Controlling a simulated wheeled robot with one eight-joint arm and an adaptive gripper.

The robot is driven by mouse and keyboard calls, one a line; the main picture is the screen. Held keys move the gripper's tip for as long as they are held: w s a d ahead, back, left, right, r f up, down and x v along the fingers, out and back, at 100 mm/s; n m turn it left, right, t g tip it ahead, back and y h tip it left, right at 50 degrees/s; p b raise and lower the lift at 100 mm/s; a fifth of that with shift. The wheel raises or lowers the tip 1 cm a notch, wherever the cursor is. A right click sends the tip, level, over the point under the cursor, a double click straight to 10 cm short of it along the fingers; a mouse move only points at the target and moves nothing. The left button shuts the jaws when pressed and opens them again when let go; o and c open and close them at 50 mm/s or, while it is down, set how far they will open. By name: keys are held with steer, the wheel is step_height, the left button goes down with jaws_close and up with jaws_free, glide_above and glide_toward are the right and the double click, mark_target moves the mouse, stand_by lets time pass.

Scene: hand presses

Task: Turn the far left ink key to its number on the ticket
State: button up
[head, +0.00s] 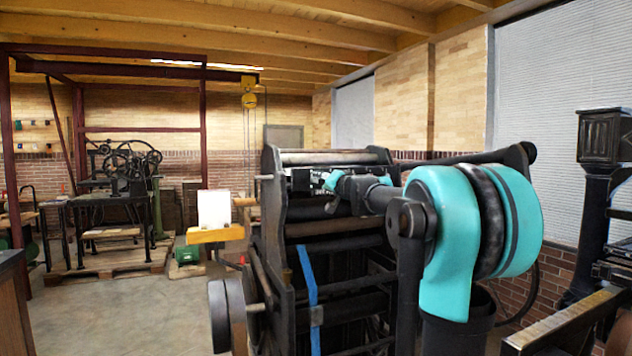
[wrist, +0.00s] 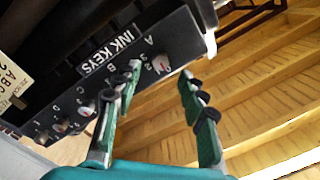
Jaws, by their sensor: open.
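The ink key panel (wrist: 70,95) crosses the wrist view at a slant, with a label reading INK KEYS. The key by the letter A (wrist: 160,63) is at the panel's right end in this view. Several more keys run down to the lower left, a finger partly covering one. My gripper (wrist: 161,72) is open, its fingertips on either side of the A key with gaps showing; touch cannot be told. In the head view my gripper (head: 335,181) is at the top of the press (head: 335,235). A pale ticket (wrist: 12,85) with letters is cut off at the left edge; its numbers are unreadable.
A dark roller lies above the panel in the wrist view. Another hand press (head: 118,190) stands on a pallet at the back left, and dark machinery (head: 600,200) is at the right. Open floor (head: 110,310) lies left of the near press.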

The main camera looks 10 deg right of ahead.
mark_target(315, 179)
steer(key=shift+x, duration=2.65)
jaws_close()
